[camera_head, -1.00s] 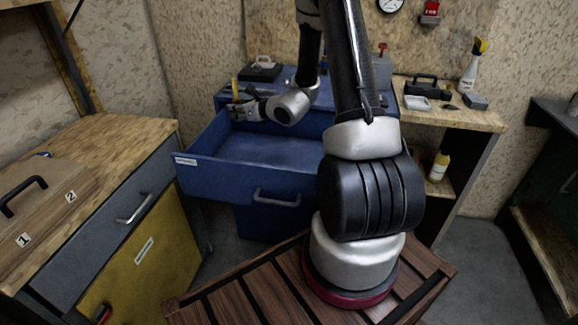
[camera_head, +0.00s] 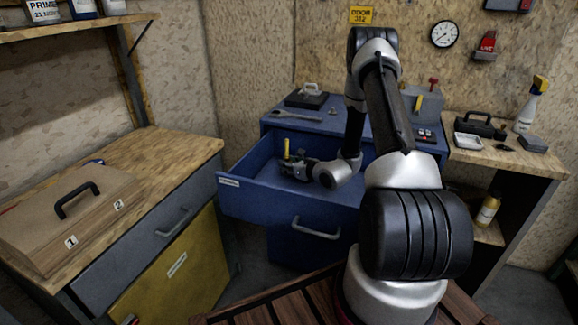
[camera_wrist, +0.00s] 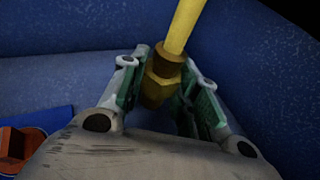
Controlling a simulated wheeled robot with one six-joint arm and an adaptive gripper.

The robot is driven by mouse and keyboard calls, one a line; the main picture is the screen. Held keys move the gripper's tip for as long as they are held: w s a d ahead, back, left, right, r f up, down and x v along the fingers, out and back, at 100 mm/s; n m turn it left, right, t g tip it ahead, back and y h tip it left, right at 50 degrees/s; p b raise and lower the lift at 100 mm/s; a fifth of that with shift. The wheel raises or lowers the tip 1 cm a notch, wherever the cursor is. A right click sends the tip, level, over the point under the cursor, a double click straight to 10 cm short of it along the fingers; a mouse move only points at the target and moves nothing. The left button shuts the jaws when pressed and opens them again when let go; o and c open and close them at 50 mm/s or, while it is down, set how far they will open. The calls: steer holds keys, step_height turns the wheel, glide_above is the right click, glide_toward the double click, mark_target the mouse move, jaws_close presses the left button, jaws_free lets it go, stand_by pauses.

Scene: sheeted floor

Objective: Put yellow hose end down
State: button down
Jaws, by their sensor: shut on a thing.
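The yellow hose end (camera_head: 287,148) stands upright in my gripper (camera_head: 292,168) at the open blue drawer (camera_head: 262,205). In the wrist view the yellow hose (camera_wrist: 184,24) rises from a brass-coloured fitting (camera_wrist: 158,86), tilted a little to the right. The green-lined fingers of my gripper (camera_wrist: 160,84) are shut on the fitting from both sides. The gripper is low, inside the drawer's outline near its left part. The lower end of the fitting is hidden, so I cannot tell if it touches the drawer floor.
An orange-red object (camera_wrist: 18,148) lies at the lower left in the wrist view. A wrench (camera_head: 297,116) and a black case (camera_head: 307,99) lie on the blue cabinet top. A wooden bench with a case (camera_head: 70,225) stands at left. A side table (camera_head: 510,160) stands at right.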

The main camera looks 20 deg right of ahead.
steer(key=shift+f, duration=0.15)
steer(key=c, duration=1.1)
jaws_free()
